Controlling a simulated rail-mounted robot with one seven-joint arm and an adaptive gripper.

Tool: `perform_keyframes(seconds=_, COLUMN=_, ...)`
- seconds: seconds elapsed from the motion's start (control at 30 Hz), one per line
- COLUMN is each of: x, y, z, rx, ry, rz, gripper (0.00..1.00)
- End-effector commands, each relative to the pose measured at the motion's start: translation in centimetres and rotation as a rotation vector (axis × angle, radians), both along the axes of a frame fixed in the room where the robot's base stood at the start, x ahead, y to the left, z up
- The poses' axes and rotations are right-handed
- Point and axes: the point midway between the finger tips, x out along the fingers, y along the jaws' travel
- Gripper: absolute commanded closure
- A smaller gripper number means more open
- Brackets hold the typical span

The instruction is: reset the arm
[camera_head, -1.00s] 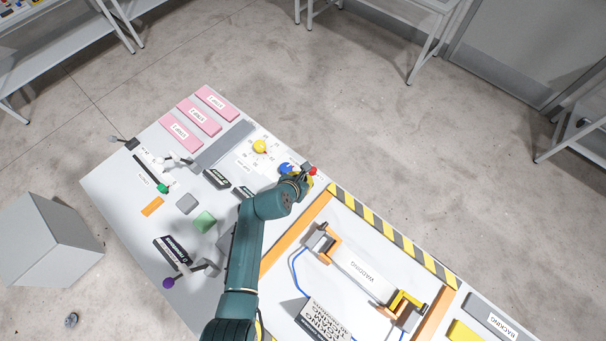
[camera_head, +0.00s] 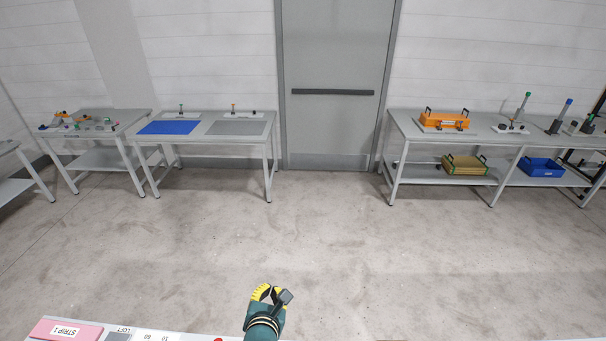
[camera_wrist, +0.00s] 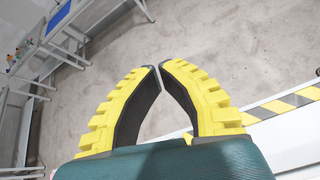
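My gripper (camera_head: 266,291) is at the bottom middle of the head view, raised at the near worktable's far edge, with its yellow fingers pointing away from me. In the wrist view its two yellow fingers (camera_wrist: 159,67) curve together and their tips meet or nearly meet. Nothing is held between them. Bare concrete floor lies beyond the fingertips. Most of my arm is below the head view.
The near worktable's edge shows a pink strip block (camera_head: 66,331) at lower left. Its striped border (camera_wrist: 283,105) is right of the fingers. Far off stand a table with a blue mat (camera_head: 170,127), a grey door (camera_head: 335,70) and a table with an orange crate (camera_head: 444,121). Open floor lies between.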

Motion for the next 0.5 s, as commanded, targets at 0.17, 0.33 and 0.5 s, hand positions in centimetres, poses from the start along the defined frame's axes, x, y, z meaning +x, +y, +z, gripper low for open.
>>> perform_keyframes(seconds=0.17, x=0.8, y=-8.2, z=13.3, rx=0.419, ry=-0.244, rz=-0.240, gripper=1.00)
perform_keyframes(seconds=0.33, x=-3.1, y=-14.3, z=25.6, rx=0.963, ry=-0.477, rz=-0.376, gripper=1.00)
perform_keyframes(seconds=0.5, x=-10.9, y=-17.2, z=36.5, rx=1.664, ry=-0.617, rz=-0.336, gripper=1.00)
